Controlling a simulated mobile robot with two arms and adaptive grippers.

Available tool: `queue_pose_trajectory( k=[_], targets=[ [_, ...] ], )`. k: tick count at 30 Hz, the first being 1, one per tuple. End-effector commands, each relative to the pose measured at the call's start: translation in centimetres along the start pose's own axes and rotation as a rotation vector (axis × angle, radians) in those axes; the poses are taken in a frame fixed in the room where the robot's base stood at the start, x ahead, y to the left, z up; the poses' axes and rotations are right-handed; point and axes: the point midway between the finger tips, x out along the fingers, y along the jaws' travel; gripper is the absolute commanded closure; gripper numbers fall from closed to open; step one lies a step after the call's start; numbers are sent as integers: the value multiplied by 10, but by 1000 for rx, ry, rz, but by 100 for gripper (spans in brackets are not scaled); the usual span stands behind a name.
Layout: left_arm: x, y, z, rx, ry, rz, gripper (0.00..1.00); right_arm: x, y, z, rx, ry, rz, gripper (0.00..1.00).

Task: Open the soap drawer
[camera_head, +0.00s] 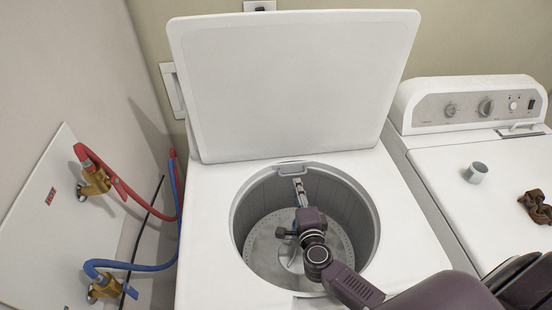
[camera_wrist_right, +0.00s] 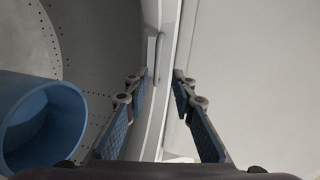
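The white top-loading washer (camera_head: 205,225) stands with its lid (camera_head: 290,85) raised and its round grey drum (camera_head: 345,205) exposed. A small pale piece at the drum's back rim (camera_head: 292,169) looks like the soap drawer, but I cannot tell clearly whether it is open. My right gripper (camera_head: 300,190) reaches over the drum toward that back rim. In the right wrist view its two blue-padded fingers (camera_wrist_right: 161,76) are apart, with the white rim (camera_wrist_right: 165,100) showing between them. I cannot tell whether they touch it. My left gripper is not in view.
A blue round hollow thing (camera_wrist_right: 45,125) is at the lower left in the right wrist view. Red (camera_head: 120,185) and blue (camera_head: 140,266) hoses run left of the washer.

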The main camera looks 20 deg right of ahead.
Motion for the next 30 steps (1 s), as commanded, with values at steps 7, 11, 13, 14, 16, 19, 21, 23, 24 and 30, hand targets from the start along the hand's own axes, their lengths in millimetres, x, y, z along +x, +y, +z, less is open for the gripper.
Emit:
queue_pose_trajectory(
  k=[7, 11, 13, 14, 16, 19, 21, 23, 24, 30],
  targets=[
    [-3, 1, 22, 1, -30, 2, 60, 18, 5, 10, 32, -15, 16, 76],
    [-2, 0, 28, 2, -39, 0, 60, 39, 6, 10, 30, -15, 16, 76],
    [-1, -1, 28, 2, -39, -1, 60, 50, 5, 10, 29, -15, 16, 76],
    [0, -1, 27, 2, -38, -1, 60, 54, 6, 10, 29, -15, 16, 76],
    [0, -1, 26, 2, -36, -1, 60, 61, 7, 10, 29, -15, 16, 76],
    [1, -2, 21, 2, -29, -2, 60, 69, 7, 10, 29, -15, 17, 76],
    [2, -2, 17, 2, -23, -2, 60, 72, 7, 10, 29, -14, 17, 76],
    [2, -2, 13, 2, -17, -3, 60, 73, 7, 10, 29, -14, 17, 76],
    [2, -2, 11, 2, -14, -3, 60, 73, 7, 10, 29, -14, 17, 76],
    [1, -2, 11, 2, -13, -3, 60, 73, 6, 10, 29, -14, 17, 77]
  ],
)
